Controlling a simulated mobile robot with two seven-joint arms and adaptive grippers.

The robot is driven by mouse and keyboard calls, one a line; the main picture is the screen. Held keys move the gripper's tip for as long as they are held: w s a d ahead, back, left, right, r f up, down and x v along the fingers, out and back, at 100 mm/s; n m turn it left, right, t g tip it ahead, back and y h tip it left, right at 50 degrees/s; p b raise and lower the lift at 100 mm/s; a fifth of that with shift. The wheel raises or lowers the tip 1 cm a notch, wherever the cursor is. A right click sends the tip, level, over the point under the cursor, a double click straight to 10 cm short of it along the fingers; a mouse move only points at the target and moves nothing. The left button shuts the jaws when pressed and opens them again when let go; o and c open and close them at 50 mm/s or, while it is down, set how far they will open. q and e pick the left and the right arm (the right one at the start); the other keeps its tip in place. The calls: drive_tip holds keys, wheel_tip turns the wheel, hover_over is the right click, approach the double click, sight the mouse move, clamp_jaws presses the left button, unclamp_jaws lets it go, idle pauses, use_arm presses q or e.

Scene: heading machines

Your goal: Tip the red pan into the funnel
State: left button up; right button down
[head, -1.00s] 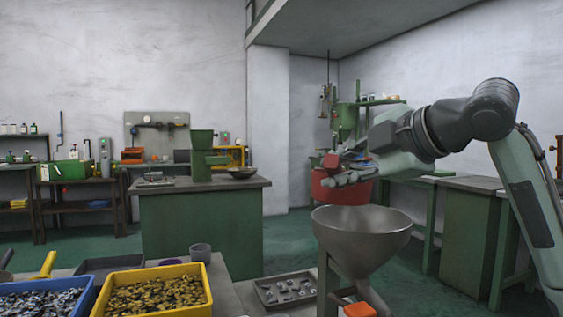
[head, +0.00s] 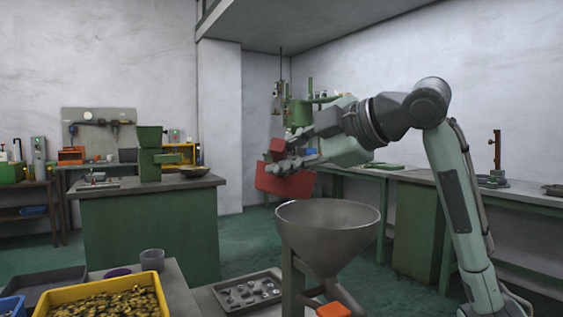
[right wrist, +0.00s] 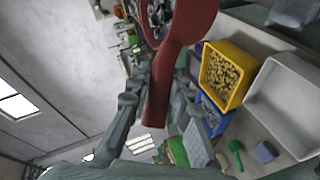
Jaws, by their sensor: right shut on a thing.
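The red pan (head: 285,182) hangs in the air behind and a little left of the funnel's rim in the head view, and looks somewhat tilted. My right gripper (head: 297,160) is shut on its handle. In the right wrist view the red handle (right wrist: 163,85) runs between the fingers, and grey pieces show in the pan's bowl at the top edge. My left gripper is out of view.
A yellow bin (head: 105,297) of brass-coloured pieces stands at the lower left, near a grey cup (head: 152,260). A dark tray (head: 247,292) of parts lies left of the funnel. A green workbench (head: 155,235) stands behind. An orange block (head: 333,310) is below the funnel.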

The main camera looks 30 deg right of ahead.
drive_tip(key=shift+d+b, duration=0.1)
drive_tip(key=shift+b, duration=0.25)
use_arm(q)
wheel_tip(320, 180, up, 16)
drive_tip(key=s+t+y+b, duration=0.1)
drive_tip(key=b, duration=0.5)
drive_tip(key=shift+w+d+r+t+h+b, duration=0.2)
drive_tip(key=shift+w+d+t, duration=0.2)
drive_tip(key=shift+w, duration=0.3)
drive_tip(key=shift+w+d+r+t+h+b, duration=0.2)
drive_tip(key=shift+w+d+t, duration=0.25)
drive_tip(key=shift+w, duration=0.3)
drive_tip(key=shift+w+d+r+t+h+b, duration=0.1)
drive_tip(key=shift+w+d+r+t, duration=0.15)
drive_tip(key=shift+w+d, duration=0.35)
use_arm(e)
drive_tip(key=w+d+r+m+t+y, duration=0.1)
drive_tip(key=d+m+t+y, duration=0.3)
drive_tip(key=d+m, duration=0.8)
drive_tip(key=shift+d+r, duration=0.35)
drive_tip(key=shift+r, duration=0.35)
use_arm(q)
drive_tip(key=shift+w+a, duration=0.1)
use_arm(e)
drive_tip(key=shift+w, duration=0.1)
